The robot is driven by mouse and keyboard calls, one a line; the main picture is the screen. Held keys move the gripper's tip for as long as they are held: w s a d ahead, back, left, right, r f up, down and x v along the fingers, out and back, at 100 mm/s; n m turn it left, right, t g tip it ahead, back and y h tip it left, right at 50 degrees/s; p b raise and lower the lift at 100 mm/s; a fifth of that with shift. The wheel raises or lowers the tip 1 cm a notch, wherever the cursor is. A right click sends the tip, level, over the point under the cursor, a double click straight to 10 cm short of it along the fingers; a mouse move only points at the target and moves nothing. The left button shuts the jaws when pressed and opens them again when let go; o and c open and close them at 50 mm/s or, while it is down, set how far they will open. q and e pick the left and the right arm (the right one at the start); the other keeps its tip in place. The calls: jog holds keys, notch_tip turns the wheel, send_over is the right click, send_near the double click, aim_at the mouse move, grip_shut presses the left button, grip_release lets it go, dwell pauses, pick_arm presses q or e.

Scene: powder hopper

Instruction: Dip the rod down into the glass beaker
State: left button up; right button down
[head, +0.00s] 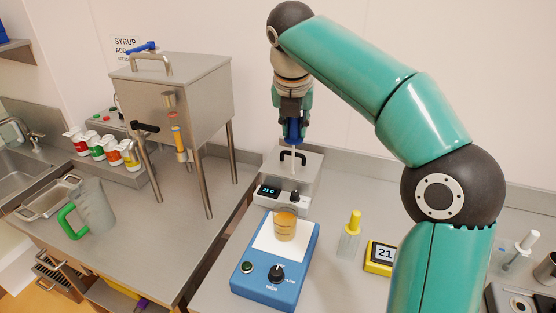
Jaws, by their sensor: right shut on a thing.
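The glass beaker (285,226) holds orange-yellow liquid and stands on the white top of a blue stirrer unit (270,284). My right gripper (293,138) is shut on the rod, above and behind the beaker in the picture. Its blue fingers point down. The rod is thin and hard to pick out against the grey box behind; it seems to hang down towards the beaker. I cannot tell exactly where its lower tip is. My left gripper is not in view.
A grey box unit (308,180) with a display stands behind the stirrer. A yellow-capped bottle (350,240) and a yellow display unit (380,257) are to the right. A steel hopper (190,95) on legs and a green-handled jug (92,210) stand left.

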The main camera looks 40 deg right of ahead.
notch_tip(320, 180, down, 18)
jog(key=a+b, duration=0.1)
jog(key=b, duration=1.4)
jog(key=shift+w+a+f, duration=0.15)
jog(key=shift+w, duration=0.15)
dwell(0.4)
notch_tip(320, 180, up, 10)
jog(key=p, duration=1.1)
jog(key=shift+f, duration=0.15)
